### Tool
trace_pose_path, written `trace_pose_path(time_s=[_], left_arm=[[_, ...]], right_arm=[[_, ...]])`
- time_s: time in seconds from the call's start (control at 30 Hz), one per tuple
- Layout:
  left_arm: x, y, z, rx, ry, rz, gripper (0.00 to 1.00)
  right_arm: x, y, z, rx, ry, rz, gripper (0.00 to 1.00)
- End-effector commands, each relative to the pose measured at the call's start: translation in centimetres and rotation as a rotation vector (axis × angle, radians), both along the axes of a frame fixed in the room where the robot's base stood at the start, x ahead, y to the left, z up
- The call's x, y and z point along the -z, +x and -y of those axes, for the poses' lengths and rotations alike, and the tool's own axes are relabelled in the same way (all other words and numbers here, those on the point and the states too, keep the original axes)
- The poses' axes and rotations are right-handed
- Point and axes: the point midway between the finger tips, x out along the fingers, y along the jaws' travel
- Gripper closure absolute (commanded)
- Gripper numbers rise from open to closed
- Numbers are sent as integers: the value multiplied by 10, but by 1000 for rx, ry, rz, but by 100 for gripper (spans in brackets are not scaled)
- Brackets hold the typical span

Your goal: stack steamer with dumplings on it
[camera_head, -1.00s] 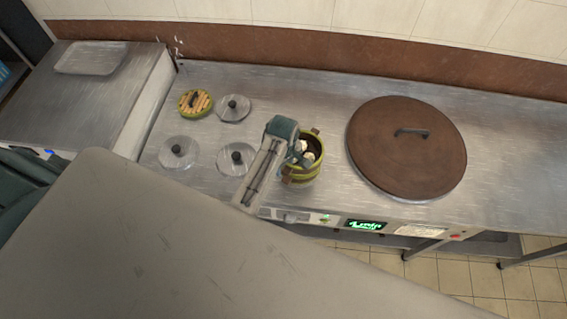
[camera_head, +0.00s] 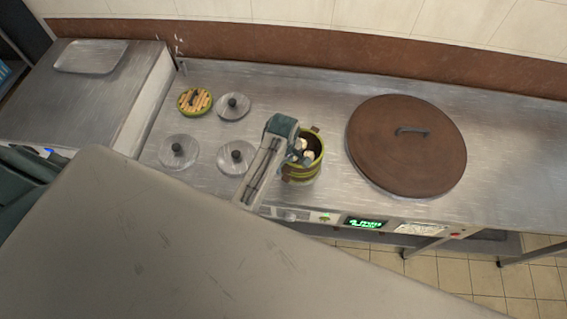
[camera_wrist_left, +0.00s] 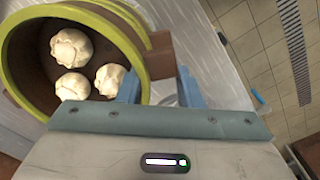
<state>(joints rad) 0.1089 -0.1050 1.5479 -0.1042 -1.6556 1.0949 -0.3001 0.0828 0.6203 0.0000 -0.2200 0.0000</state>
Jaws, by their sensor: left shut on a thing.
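A round steamer (camera_head: 303,173) with green-yellow rims and brown side handles stands near the counter's front edge in the head view. In the left wrist view the steamer (camera_wrist_left: 22,95) fills the upper left, with three white dumplings (camera_wrist_left: 70,48) inside. My left gripper (camera_wrist_left: 158,88) is shut on the steamer's brown side handle (camera_wrist_left: 161,54), which sits between the blue fingers. In the head view my left gripper (camera_head: 296,150) covers part of the steamer. More than one green band shows on its side; I cannot tell whether it rests on another steamer. My right gripper is not in view.
A slatted bamboo lid (camera_head: 186,106) with a green rim lies at left. Metal lids with black knobs (camera_head: 178,148) lie near it. A large brown pot lid (camera_head: 405,165) is at right. The counter (camera_head: 290,90) behind the steamer is clear.

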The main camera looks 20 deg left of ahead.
Motion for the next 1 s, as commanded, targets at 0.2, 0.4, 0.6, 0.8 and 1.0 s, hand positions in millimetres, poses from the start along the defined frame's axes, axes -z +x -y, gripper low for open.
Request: trace_pose_path(time_s=[0.2,0.4,0.6,0.8,1.0], left_arm=[[0,0,0,0,0,1,94],[3,0,0,0,0,1,94],[7,0,0,0,0,1,94],[11,0,0,0,0,0,94],[11,0,0,0,0,0,58]], right_arm=[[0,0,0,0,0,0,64],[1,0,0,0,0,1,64],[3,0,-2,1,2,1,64],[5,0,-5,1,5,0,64],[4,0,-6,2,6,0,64]])
